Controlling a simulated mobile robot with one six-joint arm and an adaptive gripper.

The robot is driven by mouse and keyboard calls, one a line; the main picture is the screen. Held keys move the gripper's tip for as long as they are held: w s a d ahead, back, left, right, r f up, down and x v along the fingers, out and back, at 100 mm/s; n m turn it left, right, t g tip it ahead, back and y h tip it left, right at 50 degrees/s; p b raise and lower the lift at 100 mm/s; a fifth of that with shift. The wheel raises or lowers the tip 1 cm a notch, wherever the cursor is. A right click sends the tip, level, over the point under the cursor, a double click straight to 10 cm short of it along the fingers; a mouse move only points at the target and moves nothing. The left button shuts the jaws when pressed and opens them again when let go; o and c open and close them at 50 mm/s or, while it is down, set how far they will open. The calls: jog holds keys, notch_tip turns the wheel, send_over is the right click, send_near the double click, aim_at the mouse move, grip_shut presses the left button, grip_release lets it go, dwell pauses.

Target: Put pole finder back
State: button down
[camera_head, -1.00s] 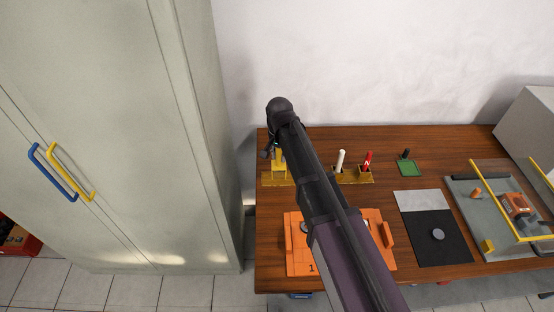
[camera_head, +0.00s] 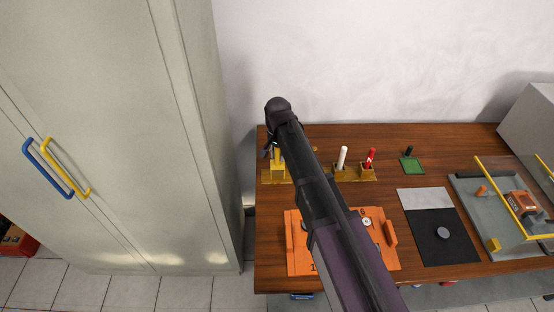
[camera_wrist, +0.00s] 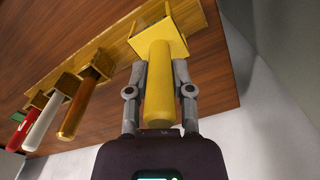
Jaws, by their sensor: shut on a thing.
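My gripper (camera_wrist: 160,92) is shut on a yellow-handled tool (camera_wrist: 160,95), its fingers on either side of the handle. The handle's far end meets a square yellow socket (camera_wrist: 158,42) on the brass-coloured rack (camera_wrist: 122,47); how deep it sits is hidden. I cannot read a label naming it the pole finder. In the head view the yellow socket (camera_head: 279,174) stands at the rack's left end, and my arm hides most of the gripper.
The rack also holds a brown-handled tool (camera_wrist: 82,105), a white tool (camera_head: 342,157) and a red tool (camera_head: 370,158). An orange board (camera_head: 299,262), a black mat (camera_head: 440,253) and a green pad (camera_head: 412,166) lie on the table. A tall cabinet (camera_head: 120,120) stands at left.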

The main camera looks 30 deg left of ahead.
jog(key=shift+f, duration=0.45)
jog(key=c, duration=0.5)
grip_release()
jog(key=shift+r, duration=0.15)
notch_tip(320, 180, up, 12)
jog(key=p, duration=1.1)
jog(key=shift+p, duration=0.4)
jog(key=shift+d, duration=0.1)
dwell(0.4)
